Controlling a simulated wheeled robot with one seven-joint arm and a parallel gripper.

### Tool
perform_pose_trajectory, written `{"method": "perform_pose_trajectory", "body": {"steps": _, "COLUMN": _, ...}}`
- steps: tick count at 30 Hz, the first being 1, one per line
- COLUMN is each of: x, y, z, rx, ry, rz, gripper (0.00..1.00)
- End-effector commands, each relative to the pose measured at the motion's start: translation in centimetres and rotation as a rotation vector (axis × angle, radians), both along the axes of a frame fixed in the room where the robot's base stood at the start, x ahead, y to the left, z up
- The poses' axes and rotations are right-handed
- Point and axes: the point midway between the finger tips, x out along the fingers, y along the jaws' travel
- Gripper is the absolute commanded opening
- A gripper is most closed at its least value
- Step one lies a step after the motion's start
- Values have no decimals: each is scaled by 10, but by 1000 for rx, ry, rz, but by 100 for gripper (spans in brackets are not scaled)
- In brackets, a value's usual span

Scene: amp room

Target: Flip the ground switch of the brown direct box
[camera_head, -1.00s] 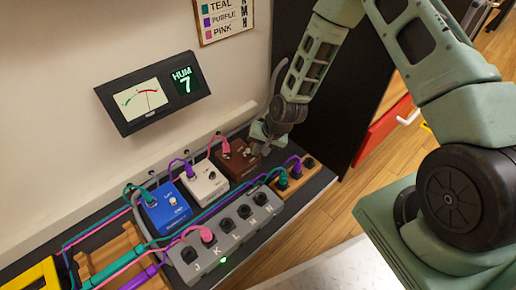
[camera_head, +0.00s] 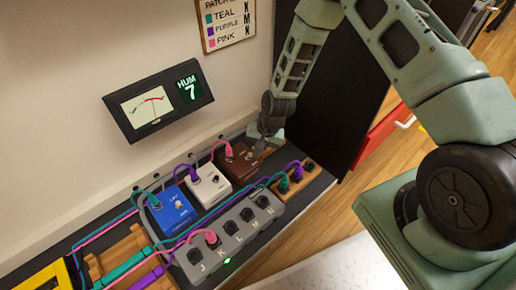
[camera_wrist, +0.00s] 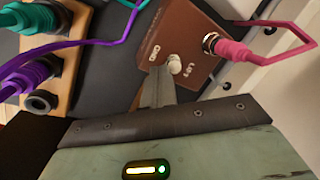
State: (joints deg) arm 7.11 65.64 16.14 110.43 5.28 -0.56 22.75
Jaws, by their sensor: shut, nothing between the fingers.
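The brown direct box (camera_head: 240,162) stands at the right end of a row of boxes on the dark shelf, with a pink plug in its back. In the wrist view the brown box (camera_wrist: 193,38) shows a light round-tipped switch (camera_wrist: 174,64) between the labels GND and LIFT. My gripper (camera_head: 259,151) is at the right side of the brown box. In the wrist view my shut gripper (camera_wrist: 160,80) has its fingertips right beside the switch, seeming to touch it. Whether they touch is not certain.
A white box (camera_head: 208,187) and a blue box (camera_head: 172,213) stand to the left. A grey strip (camera_head: 232,232) with several lettered sockets lies in front. A wooden block (camera_head: 294,180) with teal and purple plugs is at right. A meter (camera_head: 158,97) reads HUM 7.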

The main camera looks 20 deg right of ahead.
Motion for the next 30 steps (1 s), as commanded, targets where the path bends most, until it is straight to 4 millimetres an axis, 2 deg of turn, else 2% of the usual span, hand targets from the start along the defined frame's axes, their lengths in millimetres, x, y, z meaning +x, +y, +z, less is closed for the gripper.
{"method": "perform_pose_trajectory", "body": {"steps": 12, "x": 11, "y": 5, "z": 8, "rx": -65, "ry": 195, "rz": 2, "gripper": 0}}
{"method": "perform_pose_trajectory", "body": {"steps": 24, "x": 17, "y": 6, "z": 6, "rx": -62, "ry": 189, "rz": 0, "gripper": 0}}
{"method": "perform_pose_trajectory", "body": {"steps": 30, "x": 17, "y": 6, "z": 13, "rx": -62, "ry": 189, "rz": 0, "gripper": 0}}
